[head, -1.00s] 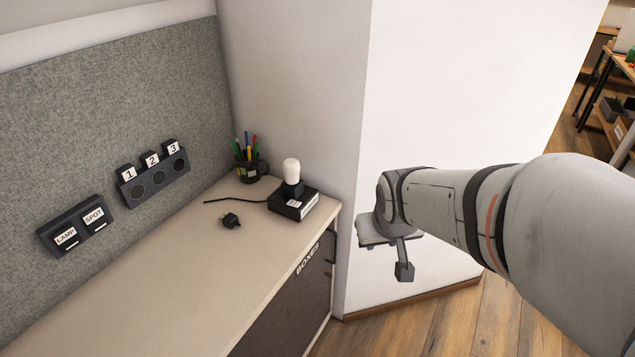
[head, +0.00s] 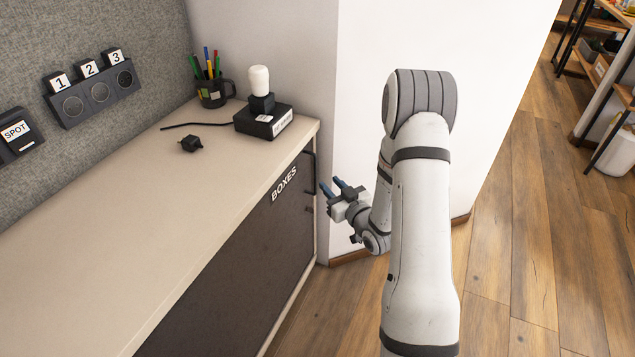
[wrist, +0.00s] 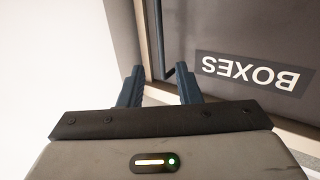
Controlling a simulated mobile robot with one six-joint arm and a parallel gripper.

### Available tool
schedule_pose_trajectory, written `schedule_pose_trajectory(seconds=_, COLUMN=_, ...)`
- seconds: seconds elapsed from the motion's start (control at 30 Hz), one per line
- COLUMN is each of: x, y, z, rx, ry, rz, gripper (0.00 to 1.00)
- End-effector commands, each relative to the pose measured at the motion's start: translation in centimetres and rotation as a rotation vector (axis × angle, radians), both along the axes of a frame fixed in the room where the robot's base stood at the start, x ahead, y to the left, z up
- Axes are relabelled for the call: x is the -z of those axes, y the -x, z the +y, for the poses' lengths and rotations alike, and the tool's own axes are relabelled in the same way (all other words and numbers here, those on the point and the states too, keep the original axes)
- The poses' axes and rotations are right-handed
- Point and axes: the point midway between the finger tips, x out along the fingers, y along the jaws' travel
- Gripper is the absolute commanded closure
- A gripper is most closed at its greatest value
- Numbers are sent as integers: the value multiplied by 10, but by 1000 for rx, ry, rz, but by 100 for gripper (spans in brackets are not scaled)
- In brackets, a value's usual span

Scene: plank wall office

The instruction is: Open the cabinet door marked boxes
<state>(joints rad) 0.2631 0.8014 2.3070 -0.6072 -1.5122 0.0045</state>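The dark grey cabinet door (head: 240,262) marked BOXES is closed under the desk top, its label near the upper right corner. Its dark vertical handle (head: 313,170) is at the door's right edge. My gripper (head: 334,185) is just right of the handle, with its two blue fingers pointing toward the cabinet. In the wrist view the fingers (wrist: 160,84) are apart, and the handle (wrist: 174,75) shows between and beyond them, nearer the right finger. The BOXES label (wrist: 255,73) appears upside down there. The fingers do not visibly hold anything.
The desk top (head: 130,215) carries a pen mug (head: 214,93), a lamp-like device with a white bulb (head: 260,90) and a black plug (head: 191,144). A white wall (head: 400,40) stands right behind my arm. Open wooden floor (head: 530,230) lies to the right.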

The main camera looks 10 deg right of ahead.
Motion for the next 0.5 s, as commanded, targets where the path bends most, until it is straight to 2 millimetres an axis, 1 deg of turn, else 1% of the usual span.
schedule_pose_trajectory(seconds=0.03, x=6, y=1, z=0, rx=-3, ry=-11, rz=-12, gripper=69)
schedule_pose_trajectory(seconds=0.17, x=6, y=-6, z=4, rx=-9, ry=-21, rz=-29, gripper=69)
schedule_pose_trajectory(seconds=0.5, x=5, y=-55, z=23, rx=-10, ry=-21, rz=-30, gripper=69)
